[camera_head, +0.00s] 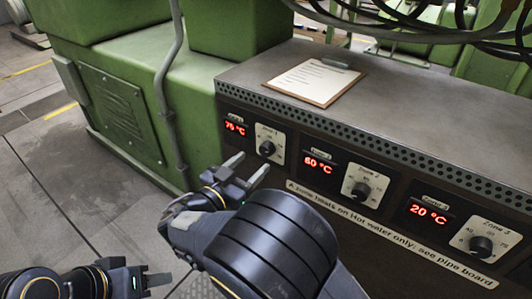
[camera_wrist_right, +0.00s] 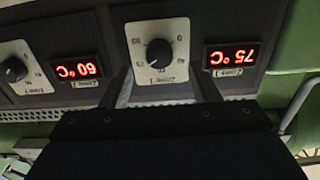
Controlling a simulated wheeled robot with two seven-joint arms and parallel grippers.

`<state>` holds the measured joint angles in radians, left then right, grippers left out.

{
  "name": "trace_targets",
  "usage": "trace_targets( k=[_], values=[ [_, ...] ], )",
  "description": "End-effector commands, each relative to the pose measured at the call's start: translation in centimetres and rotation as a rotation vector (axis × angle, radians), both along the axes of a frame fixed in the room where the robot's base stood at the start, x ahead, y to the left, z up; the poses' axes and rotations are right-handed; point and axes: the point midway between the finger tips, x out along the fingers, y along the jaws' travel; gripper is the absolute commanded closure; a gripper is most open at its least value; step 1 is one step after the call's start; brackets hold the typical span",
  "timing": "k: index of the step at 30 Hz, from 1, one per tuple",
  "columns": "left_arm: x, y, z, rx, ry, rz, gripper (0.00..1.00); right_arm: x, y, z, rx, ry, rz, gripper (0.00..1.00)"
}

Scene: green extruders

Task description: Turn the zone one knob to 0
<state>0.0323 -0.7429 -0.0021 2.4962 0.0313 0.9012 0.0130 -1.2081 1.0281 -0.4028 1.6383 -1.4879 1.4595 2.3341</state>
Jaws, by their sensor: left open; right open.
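The zone one knob (camera_head: 267,148) is a black dial on a white plate at the left end of the control panel. Its display (camera_head: 235,129) reads 75 °C in red. In the right wrist view the picture is upside down, with the knob (camera_wrist_right: 159,52) and the 75 °C display (camera_wrist_right: 231,56). My right gripper (camera_head: 247,167) is open and empty, just in front of and below the knob. In the wrist view its fingers (camera_wrist_right: 164,86) stand on either side of the knob's line, apart from it. My left gripper (camera_head: 152,279) is open and empty at the lower left, far from the panel.
The zone two knob (camera_head: 361,191) has a 60 °C display; the zone three knob (camera_head: 481,246) has a 20 °C display. A label strip (camera_head: 390,236) about hot water runs below. A clipboard (camera_head: 314,81) lies on top. A grey pipe (camera_head: 168,90) stands left of the panel.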

Motion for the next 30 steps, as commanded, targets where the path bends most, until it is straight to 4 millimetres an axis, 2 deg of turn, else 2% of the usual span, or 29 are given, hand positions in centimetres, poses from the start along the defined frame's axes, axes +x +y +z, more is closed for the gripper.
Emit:
trace_targets(
  k=[3,9,21,30],
  values=[
    [0.0,0.0,-0.7,0.000,0.000,0.000,0.58,1.7,-1.3,-0.2,0.002,0.001,-0.004,0.44],
    [0.0,0.0,-1.3,0.000,0.000,0.000,0.58,3.8,-2.9,-0.2,0.000,0.002,-0.003,0.44],
    [0.0,0.0,-1.4,0.000,0.000,0.000,0.58,4.5,-3.3,0.0,0.000,0.003,-0.001,0.46],
    [0.0,0.0,-1.4,0.000,0.000,0.000,0.58,4.5,-3.3,0.0,0.000,0.003,-0.001,0.85]
  ],
)
